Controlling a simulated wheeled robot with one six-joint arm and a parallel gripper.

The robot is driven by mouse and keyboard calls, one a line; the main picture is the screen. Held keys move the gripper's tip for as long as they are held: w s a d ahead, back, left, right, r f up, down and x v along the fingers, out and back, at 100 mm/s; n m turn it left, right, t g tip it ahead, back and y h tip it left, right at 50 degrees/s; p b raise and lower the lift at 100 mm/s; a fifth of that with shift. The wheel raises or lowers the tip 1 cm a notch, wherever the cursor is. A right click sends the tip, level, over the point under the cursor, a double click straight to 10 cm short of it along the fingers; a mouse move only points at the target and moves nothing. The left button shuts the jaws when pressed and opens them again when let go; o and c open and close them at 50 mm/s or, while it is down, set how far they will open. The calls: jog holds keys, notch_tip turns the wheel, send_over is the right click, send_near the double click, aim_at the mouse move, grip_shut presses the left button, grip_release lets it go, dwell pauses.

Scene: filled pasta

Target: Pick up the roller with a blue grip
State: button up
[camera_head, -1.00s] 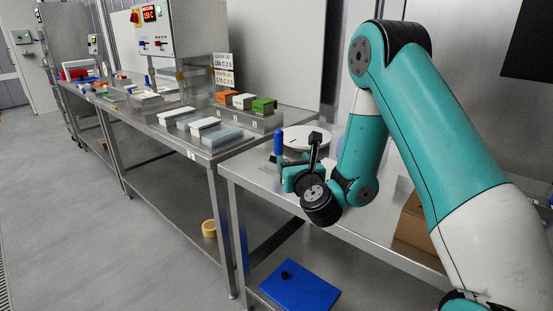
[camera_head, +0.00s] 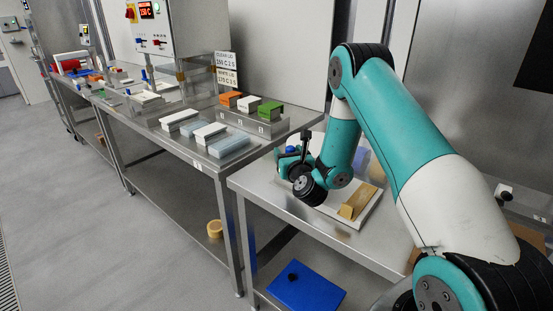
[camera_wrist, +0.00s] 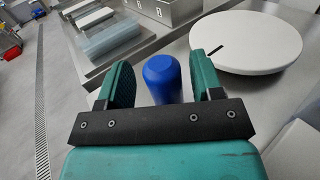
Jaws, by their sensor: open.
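A blue rounded grip (camera_wrist: 162,80) stands upright in the wrist view, taken to be the roller's. Its lower part is hidden behind my gripper's black crossbar, and no roller head shows. My gripper (camera_wrist: 160,66) is open, with one teal finger on each side of the grip. The grip lies between the fingers, with a gap visible on the left and a narrower one on the right. In the head view only a small blue top (camera_head: 291,150) shows beside my gripper; my wrist hides the rest.
A round white disc (camera_wrist: 246,40) lies just right of the gripper. A pale tray (camera_head: 343,216) with a tan block (camera_head: 357,203) is on the same steel table (camera_head: 275,205). The neighbouring bench (camera_head: 160,145) holds several boxes. A blue board (camera_head: 305,292) lies on the lower shelf.

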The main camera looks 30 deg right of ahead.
jog(key=shift+w+d+r, duration=0.1)
jog(key=shift+w+d, duration=0.3)
jog(key=shift+d, duration=0.1)
jog(key=shift+w+d, duration=0.15)
jog(key=shift+d, duration=0.1)
jog(key=shift+w+a, duration=0.1)
jog(key=shift+a, duration=0.15)
jog(key=shift+c, duration=1)
jog(key=shift+a, duration=0.1)
jog(key=c, duration=0.7)
jog(key=shift+c, duration=0.5)
